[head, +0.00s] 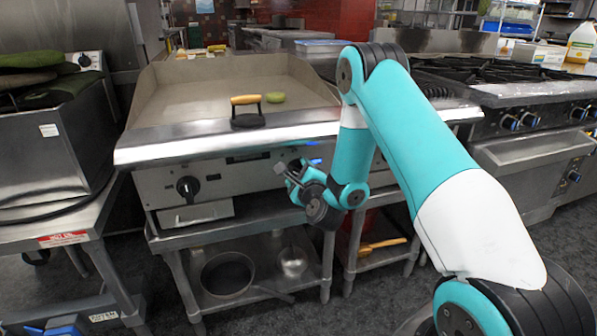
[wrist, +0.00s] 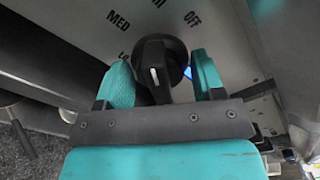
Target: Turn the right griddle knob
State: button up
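The griddle (head: 235,85) has a steel front panel with a black left knob (head: 187,187). My gripper (head: 290,172) is at the right part of this panel and covers the right knob in the head view. In the wrist view the black right knob (wrist: 155,62) stands between the two teal fingers of my gripper (wrist: 162,78). The fingers are apart, with a gap visible beside the knob, so the gripper looks open around it. A white mark shows on the knob handle. The labels MED and OFF are printed on the panel around it.
A press with a wooden handle (head: 246,110) and a green round item (head: 275,97) are on the griddle top. A pan (head: 228,274) and a metal pot (head: 293,262) sit on the shelf below. A stove (head: 520,95) stands at the right.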

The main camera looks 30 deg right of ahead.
jog(key=shift+w+a+r, duration=0.2)
jog(key=shift+w+r, duration=0.05)
jog(key=shift+r, duration=0.05)
jog(key=shift+c, duration=1.1)
jog(key=shift+a+n, duration=0.1)
jog(key=shift+n, duration=0.5)
jog(key=shift+w+a+n, duration=0.1)
jog(key=shift+a+n, duration=0.05)
jog(key=shift+n, duration=0.45)
jog(key=shift+c, duration=1.4)
jog(key=n, duration=0.2)
jog(key=n+p, duration=0.1)
jog(key=n, duration=0.1)
jog(key=n+p, duration=0.1)
jog(key=n, duration=0.1)
jog(key=shift+f, duration=0.25)
